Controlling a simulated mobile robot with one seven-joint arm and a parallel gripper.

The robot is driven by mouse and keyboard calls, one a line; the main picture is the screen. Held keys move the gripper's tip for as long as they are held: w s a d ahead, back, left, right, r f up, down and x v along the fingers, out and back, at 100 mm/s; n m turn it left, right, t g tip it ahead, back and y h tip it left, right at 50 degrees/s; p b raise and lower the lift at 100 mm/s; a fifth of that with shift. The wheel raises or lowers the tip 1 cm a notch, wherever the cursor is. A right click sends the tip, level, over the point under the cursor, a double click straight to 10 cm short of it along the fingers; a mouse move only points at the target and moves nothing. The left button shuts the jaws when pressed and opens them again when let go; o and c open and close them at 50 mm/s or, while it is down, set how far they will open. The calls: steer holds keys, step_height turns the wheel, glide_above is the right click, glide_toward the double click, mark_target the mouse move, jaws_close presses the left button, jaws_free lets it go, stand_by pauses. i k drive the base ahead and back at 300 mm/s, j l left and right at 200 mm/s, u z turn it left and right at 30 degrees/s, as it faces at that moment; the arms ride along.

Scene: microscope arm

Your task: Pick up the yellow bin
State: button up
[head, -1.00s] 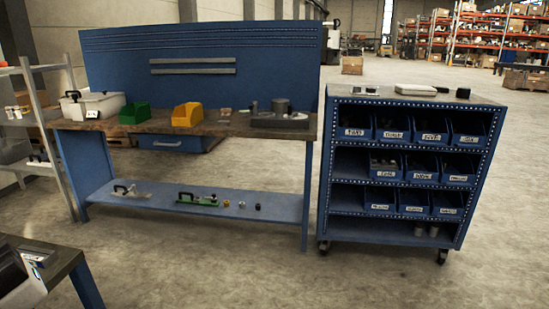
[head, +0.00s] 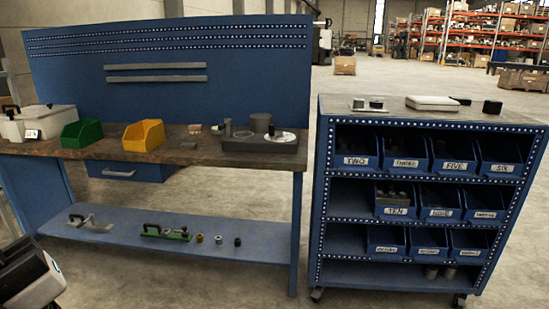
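The yellow bin (head: 144,136) stands upright on the wooden top of the blue workbench (head: 190,152), left of the bench's middle. It looks empty from here, though its inside is only partly visible. A green bin (head: 82,133) stands to its left, with a gap between them. A white and black part at the lower left (head: 30,275) appears to be of my own arm. My gripper's fingers are not in view.
A white case (head: 40,122) stands at the bench's left end. A grey device (head: 262,138) and small parts (head: 194,129) sit right of the yellow bin. A blue wheeled shelf (head: 425,125) with labelled bins stands at right. Open floor lies around.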

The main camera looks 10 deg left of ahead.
mark_target(143, 136)
steer(key=i+u, duration=0.35)
steer(key=i, duration=0.2)
steer(key=i+l+u, duration=0.1)
steer(key=i+u, duration=0.2)
steer(key=i, duration=0.25)
steer(key=i+j+u, duration=0.15)
steer(key=i+u, duration=0.15)
steer(key=i, duration=0.25)
steer(key=i+u, duration=0.25)
steer(key=i, duration=0.3)
steer(key=i+j+z, duration=0.3)
steer(key=i+j, duration=0.25)
steer(key=i+j+z, duration=0.3)
steer(key=i+j, duration=0.35)
